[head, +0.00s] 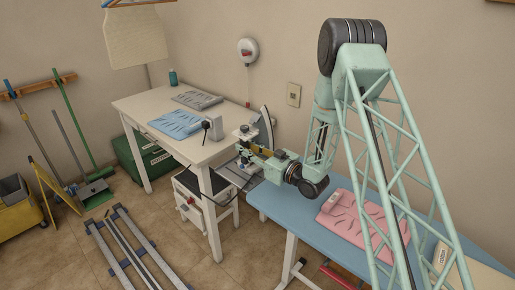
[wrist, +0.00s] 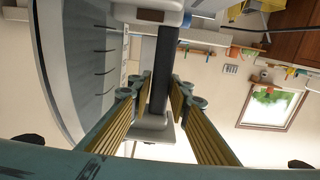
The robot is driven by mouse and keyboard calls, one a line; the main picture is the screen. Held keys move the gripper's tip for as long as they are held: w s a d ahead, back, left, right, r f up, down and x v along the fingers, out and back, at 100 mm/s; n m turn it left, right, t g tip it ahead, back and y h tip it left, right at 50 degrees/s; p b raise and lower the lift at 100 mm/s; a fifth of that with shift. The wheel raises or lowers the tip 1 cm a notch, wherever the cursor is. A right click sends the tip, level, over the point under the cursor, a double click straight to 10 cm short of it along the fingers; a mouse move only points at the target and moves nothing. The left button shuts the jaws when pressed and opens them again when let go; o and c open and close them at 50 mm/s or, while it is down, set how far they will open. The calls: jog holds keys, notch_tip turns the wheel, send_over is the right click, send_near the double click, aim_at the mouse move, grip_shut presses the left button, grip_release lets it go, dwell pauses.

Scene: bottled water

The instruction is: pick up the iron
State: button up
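In the wrist view, the iron's dark handle (wrist: 163,75) runs between the two yellow-padded fingers of my gripper (wrist: 160,85). The fingertips are close to the handle on both sides. Whether they press on it I cannot tell. A pale part of the iron shows at the top and a grey part at the lower end of the handle.
The white table (head: 135,103) holds a folded blue garment (head: 174,124), a grey one (head: 197,99) and a teal bottle (head: 173,77). A blue table (head: 272,200) with a folded pink garment (head: 357,219) is at right.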

aim_at(244, 139)
jog(key=c, duration=0.5)
jog(key=shift+r, duration=0.1)
grip_shut()
jog(key=shift+r, duration=0.15)
jog(key=shift+r+p, duration=0.55)
jog(key=shift+r, duration=1.15)
jog(key=s+d+r+p, duration=0.1)
jog(key=s+d, duration=0.2)
jog(key=s, duration=1.2)
jog(key=shift+s+d+r, duration=0.15)
jog(key=shift+s, duration=0.1)
